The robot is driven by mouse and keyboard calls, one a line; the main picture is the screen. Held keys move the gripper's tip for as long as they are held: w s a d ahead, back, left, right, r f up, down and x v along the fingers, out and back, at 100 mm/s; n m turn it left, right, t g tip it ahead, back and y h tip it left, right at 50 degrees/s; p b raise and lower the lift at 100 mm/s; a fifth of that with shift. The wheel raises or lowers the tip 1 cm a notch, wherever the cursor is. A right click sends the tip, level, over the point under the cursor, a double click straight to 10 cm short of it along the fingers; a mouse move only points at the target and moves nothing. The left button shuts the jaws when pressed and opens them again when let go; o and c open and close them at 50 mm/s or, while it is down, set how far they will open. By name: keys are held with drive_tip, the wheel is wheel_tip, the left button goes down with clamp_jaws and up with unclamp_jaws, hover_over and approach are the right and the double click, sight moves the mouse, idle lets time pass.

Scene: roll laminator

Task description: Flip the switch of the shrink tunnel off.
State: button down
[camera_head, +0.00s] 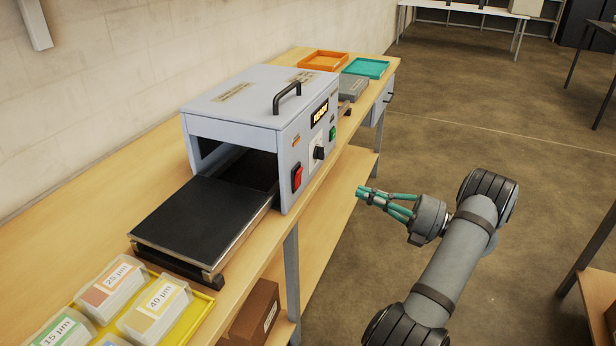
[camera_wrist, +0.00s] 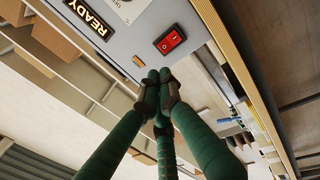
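The shrink tunnel (camera_head: 240,106) is a light grey box with a black handle on top, standing on the wooden bench. Its red rocker switch (camera_head: 297,178) is low on the side panel, near the front edge. In the wrist view the red switch (camera_wrist: 171,40) sits in a black frame, just beyond the fingertips. My gripper (camera_head: 363,192) has green fingers brought together at the tips, with nothing between them. It is to the right of the panel, apart from the switch. The closed fingertips (camera_wrist: 160,84) also show in the wrist view.
The panel also carries a READY display (camera_head: 320,112), a dial (camera_head: 318,152) and a green button (camera_head: 332,133). A black conveyor bed (camera_head: 195,222) extends from the opening. A yellow tray (camera_head: 196,318) holds labelled boxes. Orange (camera_head: 323,60) and teal (camera_head: 366,67) trays lie behind. Floor beside the bench is clear.

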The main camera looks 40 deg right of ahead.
sight(302, 171)
drive_tip(key=shift+w+a, duration=0.1)
drive_tip(key=shift+w, duration=0.05)
drive_tip(key=p+x, duration=0.3)
drive_tip(key=x, duration=1.1)
drive_tip(key=shift+r, duration=0.1)
